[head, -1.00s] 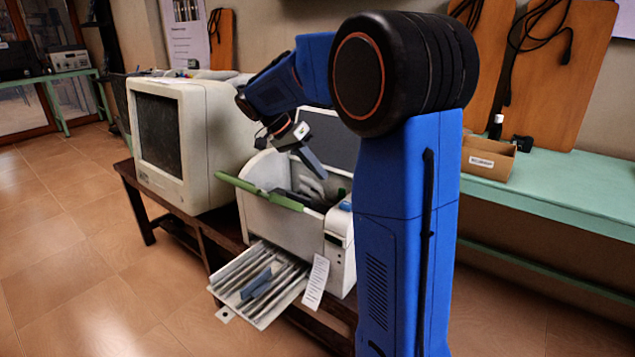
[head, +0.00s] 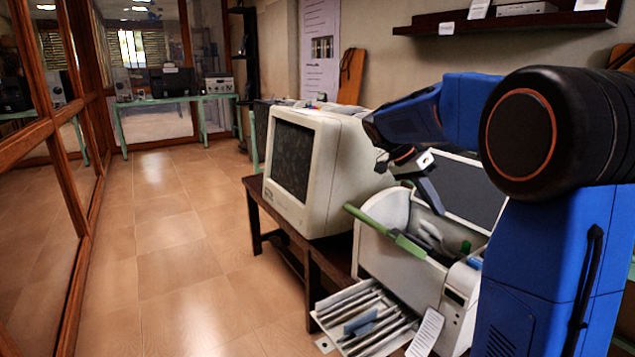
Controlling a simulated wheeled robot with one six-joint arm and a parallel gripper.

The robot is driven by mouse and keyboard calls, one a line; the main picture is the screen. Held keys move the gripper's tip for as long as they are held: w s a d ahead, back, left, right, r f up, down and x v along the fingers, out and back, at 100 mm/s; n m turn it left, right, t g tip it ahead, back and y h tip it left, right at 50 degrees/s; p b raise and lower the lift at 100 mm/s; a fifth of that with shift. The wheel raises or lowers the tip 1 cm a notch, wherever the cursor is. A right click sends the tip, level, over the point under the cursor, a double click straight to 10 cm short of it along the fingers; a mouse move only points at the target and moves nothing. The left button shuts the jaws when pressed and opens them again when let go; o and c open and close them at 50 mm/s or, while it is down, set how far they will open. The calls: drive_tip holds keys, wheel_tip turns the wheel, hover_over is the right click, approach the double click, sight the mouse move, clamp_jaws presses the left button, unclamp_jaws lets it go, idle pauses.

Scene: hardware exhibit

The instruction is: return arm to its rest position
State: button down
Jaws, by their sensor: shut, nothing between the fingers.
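My blue arm (head: 545,245) stands at the right of the head view, with its black joint in front. It reaches back and left over the white machine. My gripper (head: 428,190) points down and to the right above the open top of the white machine (head: 385,248). The gripper is small here and partly dark, and its fingers look closed with nothing held. I cannot tell whether its tip touches anything inside the machine.
A green bar (head: 385,228) lies across the machine's top. A tray of cards (head: 365,320) sticks out at its front. A CRT monitor (head: 315,170) stands beside it on a dark table (head: 258,195). The tiled floor (head: 180,240) is open at left, bounded by a glass partition (head: 35,200).

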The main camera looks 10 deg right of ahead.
drive_tip(key=s+a+f+n+t+y, duration=0.2)
drive_tip(key=s+a+f+n+t, duration=0.1)
drive_tip(key=s, duration=0.6)
drive_tip(key=s+a+f+n+t+y, duration=0.2)
drive_tip(key=s+a+f+n, duration=0.3)
drive_tip(key=s+a+n, duration=0.2)
drive_tip(key=s+a+f+n+t+y, duration=0.2)
drive_tip(key=s+a, duration=0.5)
drive_tip(key=s, duration=0.4)
wheel_tip(320, 180, down, 2)
drive_tip(key=n+t, duration=0.1)
drive_tip(key=n, duration=0.2)
drive_tip(key=shift+s+a+t, duration=0.2)
drive_tip(key=shift+a+t, duration=0.1)
drive_tip(key=shift+a, duration=0.05)
